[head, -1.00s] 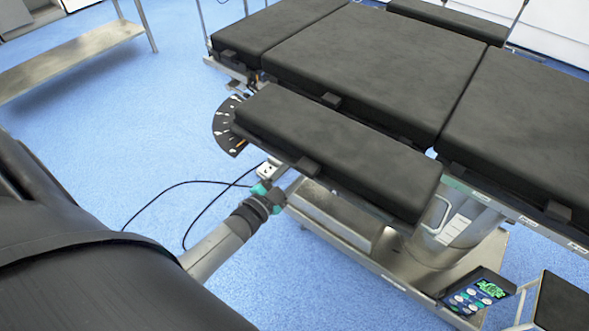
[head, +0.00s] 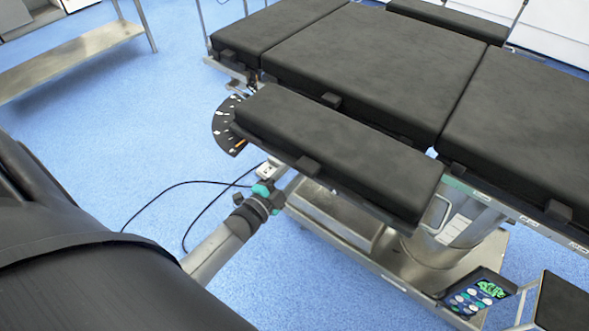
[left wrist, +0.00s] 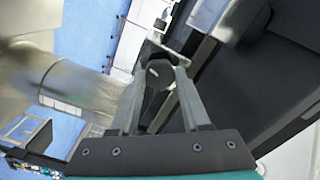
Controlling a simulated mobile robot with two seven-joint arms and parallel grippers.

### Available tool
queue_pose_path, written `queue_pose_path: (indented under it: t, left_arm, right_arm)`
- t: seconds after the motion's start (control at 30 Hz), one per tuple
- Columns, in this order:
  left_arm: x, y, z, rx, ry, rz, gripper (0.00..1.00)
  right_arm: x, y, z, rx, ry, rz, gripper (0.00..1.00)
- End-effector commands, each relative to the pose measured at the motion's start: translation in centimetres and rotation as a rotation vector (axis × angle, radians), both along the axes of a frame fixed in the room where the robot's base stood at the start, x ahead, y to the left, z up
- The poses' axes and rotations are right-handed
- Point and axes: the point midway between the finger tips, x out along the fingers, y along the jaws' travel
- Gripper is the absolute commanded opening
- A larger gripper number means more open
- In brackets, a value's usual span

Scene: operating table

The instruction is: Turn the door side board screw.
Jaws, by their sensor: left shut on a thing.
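The side board (head: 335,150) is a long black padded board along the near side of the operating table (head: 380,60). In the left wrist view, a round dark screw knob (left wrist: 160,74) sits between the two fingers of my left gripper (left wrist: 158,82), which is shut on it. In the head view my left gripper (head: 272,190) is below the near edge of the side board; its fingertips and the knob are hard to make out there. My right gripper is in neither view.
A black fan-shaped scale (head: 227,125) stands out at the board's left end. A control panel with green display (head: 477,294) is low at the right. Black cables (head: 190,215) lie on the blue floor. A steel bench (head: 70,62) stands at upper left.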

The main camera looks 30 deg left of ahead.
Motion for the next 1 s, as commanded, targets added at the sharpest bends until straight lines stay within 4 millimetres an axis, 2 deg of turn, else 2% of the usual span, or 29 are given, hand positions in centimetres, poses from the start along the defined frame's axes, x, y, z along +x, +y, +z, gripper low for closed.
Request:
queue_pose_path:
  t: [0.1,0.13,0.37,0.63,0.73,0.87,1.0]
  left_arm:
    - [0.0,0.0,0.0,0.005,0.0,-0.001,0.0]
    - [0.0,0.0,0.0,0.004,0.0,-0.001,0.5]
    - [0.0,0.0,0.0,0.002,0.0,-0.001,0.76]
    - [-0.1,0.0,0.0,0.001,0.001,-0.001,0.77]
    - [-0.7,0.1,0.0,0.001,0.002,0.0,0.77]
    - [-2.5,0.2,0.0,0.0,0.004,-0.001,0.77]
    - [-5.6,0.4,0.1,0.001,0.005,0.001,0.77]
  right_arm:
    - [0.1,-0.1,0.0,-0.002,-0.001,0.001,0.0]
    - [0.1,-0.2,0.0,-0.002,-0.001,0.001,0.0]
    - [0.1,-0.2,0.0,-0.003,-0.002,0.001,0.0]
    - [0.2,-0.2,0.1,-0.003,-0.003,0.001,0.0]
    - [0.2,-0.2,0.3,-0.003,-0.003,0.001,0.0]
    - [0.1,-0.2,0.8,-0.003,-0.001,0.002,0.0]
    - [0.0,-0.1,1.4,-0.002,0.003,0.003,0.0]
